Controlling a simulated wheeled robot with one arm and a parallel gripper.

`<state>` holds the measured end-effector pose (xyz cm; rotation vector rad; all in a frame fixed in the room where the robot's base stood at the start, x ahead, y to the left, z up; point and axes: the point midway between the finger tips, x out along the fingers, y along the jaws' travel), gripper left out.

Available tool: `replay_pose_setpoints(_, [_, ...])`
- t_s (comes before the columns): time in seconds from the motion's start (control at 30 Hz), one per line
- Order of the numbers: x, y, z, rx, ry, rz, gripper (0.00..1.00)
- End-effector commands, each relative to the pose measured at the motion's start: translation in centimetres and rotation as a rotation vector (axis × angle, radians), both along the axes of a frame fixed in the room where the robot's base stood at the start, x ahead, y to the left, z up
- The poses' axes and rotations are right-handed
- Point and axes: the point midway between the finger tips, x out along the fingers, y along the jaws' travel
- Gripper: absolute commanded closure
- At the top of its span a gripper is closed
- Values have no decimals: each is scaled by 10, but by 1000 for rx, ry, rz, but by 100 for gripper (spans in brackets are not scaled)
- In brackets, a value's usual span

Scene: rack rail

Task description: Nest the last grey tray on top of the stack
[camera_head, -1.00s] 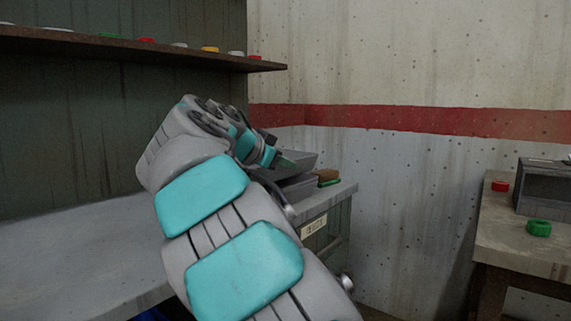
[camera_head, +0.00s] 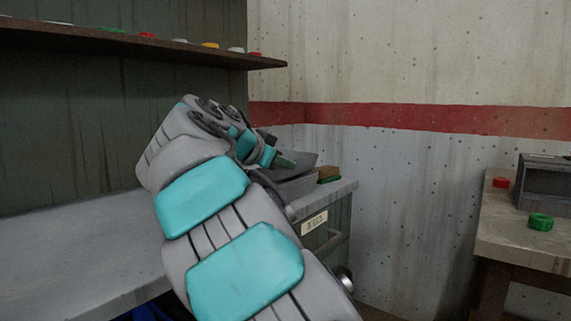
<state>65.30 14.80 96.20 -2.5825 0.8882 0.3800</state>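My gripper (camera_head: 283,161) is at the back end of the bench, partly hidden behind my own arm. Its fingertips are at the near left rim of a grey tray (camera_head: 304,162) and appear shut on it. The tray is tilted, its right side higher. Just under it is the grey tray stack (camera_head: 296,187) on the bench. The two are very close; I cannot tell whether they touch. The left part of the tray and stack is hidden by my arm.
A brown and green brush-like object (camera_head: 328,175) lies right of the stack near the bench edge (camera_head: 338,191). A shelf (camera_head: 130,52) with coloured pieces hangs above left. A side table at right holds a grey box (camera_head: 545,183), a red ring (camera_head: 501,183) and a green ring (camera_head: 541,222).

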Motion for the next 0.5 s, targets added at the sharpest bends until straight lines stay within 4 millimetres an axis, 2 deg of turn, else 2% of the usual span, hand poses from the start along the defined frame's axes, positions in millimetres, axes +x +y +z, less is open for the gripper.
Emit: replay_pose_setpoints(0.5, [0, 0, -9, 1, -1, 1, 100])
